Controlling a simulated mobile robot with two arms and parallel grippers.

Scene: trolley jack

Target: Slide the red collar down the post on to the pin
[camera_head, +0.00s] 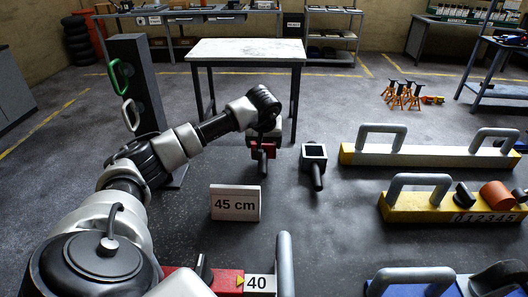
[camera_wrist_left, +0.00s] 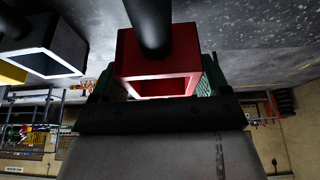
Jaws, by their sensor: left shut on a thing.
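The red collar (camera_head: 263,148) is a square, hollow frame with a dark, round handle pointing towards the head camera. My left gripper (camera_head: 263,138) is shut on it and holds it above the dark floor, in the middle of the head view. In the left wrist view the red collar (camera_wrist_left: 130,57) sits between green fingers, with the dark handle (camera_wrist_left: 150,25) in front of it. The gripper and wrist hide part of the collar in the head view. I cannot tell which thing is the task's post, and I see no pin. My right gripper is not in view.
A black square collar (camera_head: 314,151) with a handle stands just right. A "45 cm" sign (camera_head: 235,203) stands in front. Beams with loop handles, one white (camera_head: 430,155) and one yellow (camera_head: 418,207), lie right. A dark upright (camera_head: 135,75) stands left; a white-topped table (camera_head: 245,48) is behind.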

